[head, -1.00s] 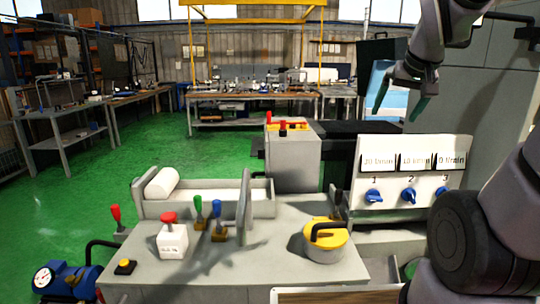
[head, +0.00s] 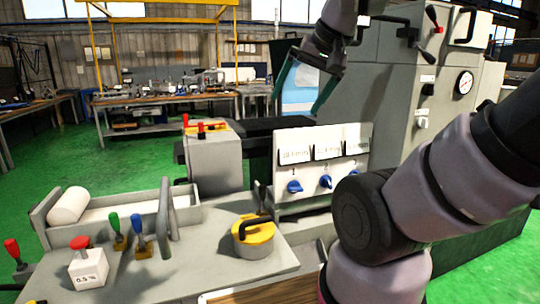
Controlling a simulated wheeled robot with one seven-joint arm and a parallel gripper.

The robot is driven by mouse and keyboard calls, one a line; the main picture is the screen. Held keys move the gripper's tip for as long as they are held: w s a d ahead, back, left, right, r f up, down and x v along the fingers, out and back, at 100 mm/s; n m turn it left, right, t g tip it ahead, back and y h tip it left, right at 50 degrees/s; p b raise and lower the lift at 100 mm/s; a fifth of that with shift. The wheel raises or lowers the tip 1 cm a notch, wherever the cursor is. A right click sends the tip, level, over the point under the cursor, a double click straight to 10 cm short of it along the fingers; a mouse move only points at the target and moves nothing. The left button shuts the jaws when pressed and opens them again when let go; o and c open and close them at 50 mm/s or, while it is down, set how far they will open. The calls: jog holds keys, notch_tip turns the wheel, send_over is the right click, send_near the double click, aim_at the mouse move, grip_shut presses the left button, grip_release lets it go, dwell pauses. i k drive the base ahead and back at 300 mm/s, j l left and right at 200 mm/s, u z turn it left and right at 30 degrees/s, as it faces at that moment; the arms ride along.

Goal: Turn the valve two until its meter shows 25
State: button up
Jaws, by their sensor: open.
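The valve panel (head: 282,199) is a pale upright plate with a row of three meters above blue knobs. Valve two (head: 326,181) is the middle blue knob, with its meter (head: 328,147) above it; the reading is too small to read surely now. Valve one (head: 294,186) is to its left. Valve three, to its right, is partly hidden by my arm. My gripper (head: 295,104) has two teal fingers spread apart, empty, pointing down. In the picture it hangs above the panel's upper edge, apart from the knobs.
A yellow-lidded pot with a black handle (head: 254,238) stands on the grey bench left of the panel. Levers (head: 141,247) and a red-topped white block (head: 88,266) are further left. A tall grey cabinet (head: 385,90) rises behind. My arm fills the right foreground.

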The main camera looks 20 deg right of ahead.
aim_at(325, 181)
jog(key=z, duration=0.85)
